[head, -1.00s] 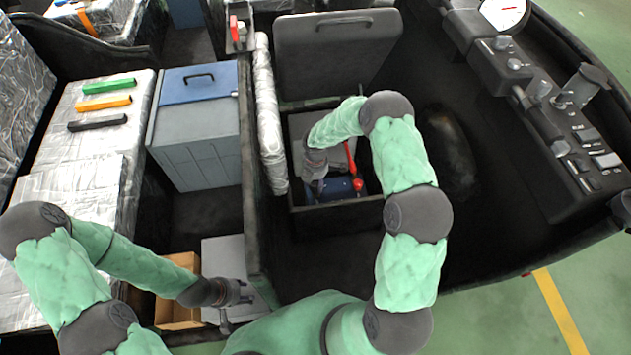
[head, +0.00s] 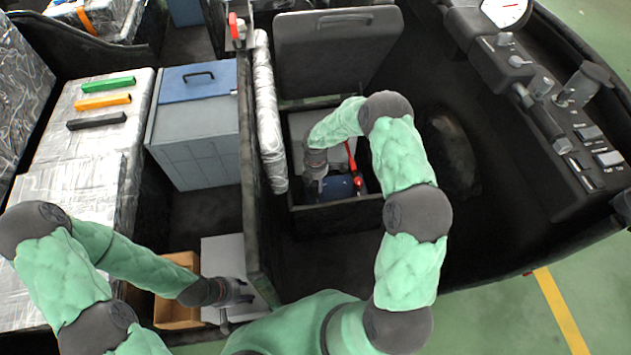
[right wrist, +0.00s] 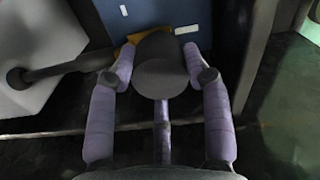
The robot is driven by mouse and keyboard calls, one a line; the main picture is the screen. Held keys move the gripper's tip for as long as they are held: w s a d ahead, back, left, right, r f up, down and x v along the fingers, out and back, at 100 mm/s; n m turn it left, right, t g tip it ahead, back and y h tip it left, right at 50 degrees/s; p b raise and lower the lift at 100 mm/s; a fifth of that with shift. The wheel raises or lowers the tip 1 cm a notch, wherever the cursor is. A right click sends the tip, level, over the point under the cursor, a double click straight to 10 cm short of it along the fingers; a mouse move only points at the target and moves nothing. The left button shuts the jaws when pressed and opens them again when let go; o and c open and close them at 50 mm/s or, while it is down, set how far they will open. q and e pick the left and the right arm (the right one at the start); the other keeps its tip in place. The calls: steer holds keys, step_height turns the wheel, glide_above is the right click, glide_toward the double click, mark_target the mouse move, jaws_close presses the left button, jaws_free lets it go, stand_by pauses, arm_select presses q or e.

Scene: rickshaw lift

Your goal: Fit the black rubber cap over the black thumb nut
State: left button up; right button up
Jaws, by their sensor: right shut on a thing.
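My right gripper (head: 315,188) reaches down into the open black box, over a blue battery (head: 343,187). In the right wrist view its purple fingers (right wrist: 158,68) are shut on a dark rounded piece, which looks like the black rubber cap (right wrist: 160,80). The cap sits close above the blue battery top (right wrist: 150,18), with a bit of brass-coloured metal (right wrist: 125,50) beside it. The black thumb nut cannot be made out; the cap and fingers may hide it. My left gripper (head: 245,295) is low at the left over a grey panel; its jaws are unclear.
The box's raised lid (head: 337,55) stands behind my right gripper. A red cable end (head: 357,180) lies to its right. In the right wrist view a black cable (right wrist: 65,68) comes in from the left. The box walls close in around the gripper. A cardboard box (head: 177,312) is at lower left.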

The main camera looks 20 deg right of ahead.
arm_select(q)
steer(key=shift+f+b, duration=1.05)
steer(key=shift+f, duration=0.05)
arm_select(e)
steer(key=shift+f, duration=1.6)
steer(key=o, duration=1)
step_height(320, 180, up, 12)
steer(key=shift+r, duration=0.1)
arm_select(q)
steer(key=shift+s, duration=0.1)
arm_select(e)
steer(key=shift+s, duration=0.1)
